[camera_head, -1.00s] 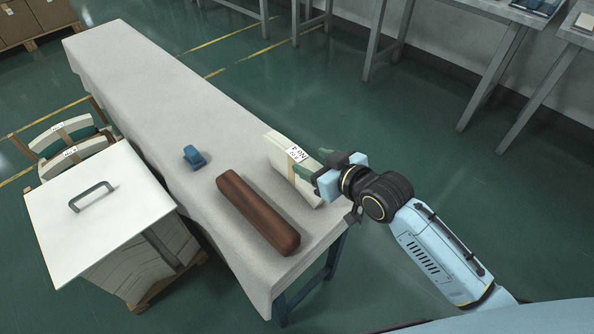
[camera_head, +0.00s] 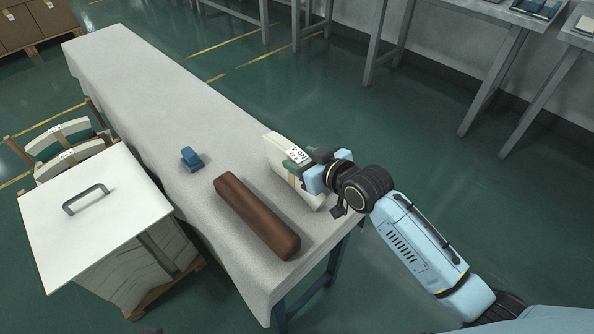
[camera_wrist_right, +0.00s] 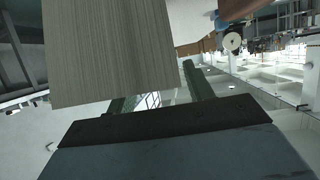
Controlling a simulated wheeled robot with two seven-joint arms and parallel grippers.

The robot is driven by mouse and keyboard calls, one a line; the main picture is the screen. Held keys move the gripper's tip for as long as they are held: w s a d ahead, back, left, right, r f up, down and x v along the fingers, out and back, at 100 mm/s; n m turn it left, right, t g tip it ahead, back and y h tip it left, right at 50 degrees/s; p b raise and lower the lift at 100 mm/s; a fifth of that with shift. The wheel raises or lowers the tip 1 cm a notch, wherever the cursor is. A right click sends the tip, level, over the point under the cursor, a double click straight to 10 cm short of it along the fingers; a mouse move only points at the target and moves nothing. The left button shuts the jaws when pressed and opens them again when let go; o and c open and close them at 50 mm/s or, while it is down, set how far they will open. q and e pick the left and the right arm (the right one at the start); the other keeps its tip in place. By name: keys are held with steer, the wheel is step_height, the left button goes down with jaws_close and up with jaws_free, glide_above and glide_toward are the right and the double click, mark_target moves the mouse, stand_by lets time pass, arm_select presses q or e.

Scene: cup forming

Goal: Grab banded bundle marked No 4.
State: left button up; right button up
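The banded bundle marked No 4 (camera_head: 276,149) is a pale stack of sheets with a tan band and a white label, at the near right end of the cloth-covered table. My right gripper (camera_head: 309,166) is at the bundle's right end, beside the label, with its dark green fingers overlapping that end. In the right wrist view the fingers (camera_wrist_right: 157,95) are apart. The striped sheet edges (camera_wrist_right: 110,50) hide the left fingertip, and a narrow gap shows by the right finger. Firm contact cannot be made out. My left gripper is not in view.
A brown padded bar (camera_head: 257,215) lies close left of the bundle, with a blue block (camera_head: 191,158) beyond it. A lidded stack (camera_head: 95,215) and other banded bundles (camera_head: 60,140) stand left of the table (camera_head: 140,75). The table's far part is clear.

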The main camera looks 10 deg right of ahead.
jaws_close()
steer(key=shift+r, duration=0.1)
stand_by(0.3)
